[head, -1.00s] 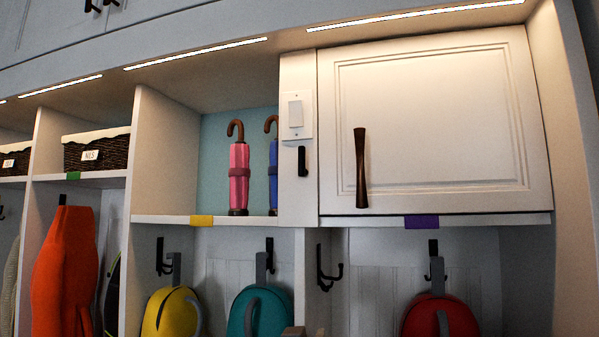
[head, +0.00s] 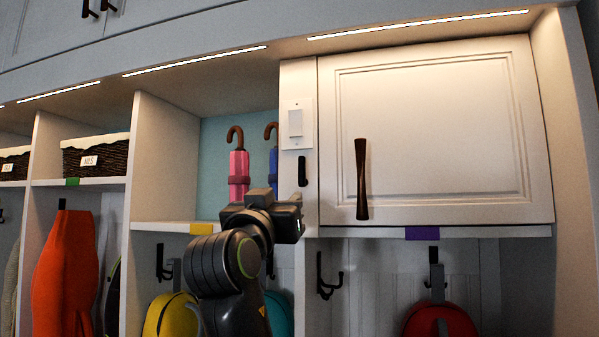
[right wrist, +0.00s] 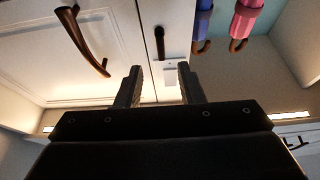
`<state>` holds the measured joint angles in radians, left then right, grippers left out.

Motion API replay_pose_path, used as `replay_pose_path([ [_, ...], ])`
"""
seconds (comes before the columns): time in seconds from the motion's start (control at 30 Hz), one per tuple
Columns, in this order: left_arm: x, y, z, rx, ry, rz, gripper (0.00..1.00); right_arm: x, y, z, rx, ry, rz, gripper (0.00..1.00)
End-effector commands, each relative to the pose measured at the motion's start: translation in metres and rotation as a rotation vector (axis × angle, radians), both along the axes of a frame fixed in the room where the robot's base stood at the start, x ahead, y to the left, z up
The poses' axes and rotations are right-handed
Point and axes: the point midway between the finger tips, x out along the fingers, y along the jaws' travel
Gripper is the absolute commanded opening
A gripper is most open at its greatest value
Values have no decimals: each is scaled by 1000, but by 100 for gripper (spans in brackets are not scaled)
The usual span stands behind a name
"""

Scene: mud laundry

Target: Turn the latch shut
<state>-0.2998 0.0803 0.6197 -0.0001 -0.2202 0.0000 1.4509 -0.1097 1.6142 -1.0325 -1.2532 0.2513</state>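The latch (head: 302,170) is a small dark bar, upright on the white post left of the closed cabinet door (head: 440,130). The door has a long brown handle (head: 361,180). My right gripper (head: 272,200) is in front of the shelf edge, below and left of the latch in the head view. In the right wrist view, which is upside down, the open fingers (right wrist: 159,68) point toward the post. The latch (right wrist: 159,43) shows ahead, in line with the gap between them and apart from them. The gripper holds nothing. My left gripper is out of view.
A white switch plate (head: 296,122) is above the latch. Pink (head: 238,175) and blue (head: 273,165) umbrellas stand in the cubby to the left. Hooks hold a yellow bag (head: 165,315) and a red bag (head: 440,318) below the shelf.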

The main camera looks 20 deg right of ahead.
Motion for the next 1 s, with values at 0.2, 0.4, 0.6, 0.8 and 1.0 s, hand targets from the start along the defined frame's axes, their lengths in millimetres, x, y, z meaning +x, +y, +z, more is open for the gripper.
replay_pose_path([
  [0.2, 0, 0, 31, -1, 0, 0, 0, 34, -23, 22, -1, 3, -2, 35],
  [0.4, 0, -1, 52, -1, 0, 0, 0, 61, -41, 35, -1, 3, -1, 35],
  [0.6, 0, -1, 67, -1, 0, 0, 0, 81, -55, 43, 0, 2, -2, 35],
  [0.8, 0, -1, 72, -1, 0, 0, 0, 91, -61, 45, 0, 1, 2, 35],
  [1.0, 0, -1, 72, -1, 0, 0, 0, 92, -62, 45, 1, 1, 2, 35],
])
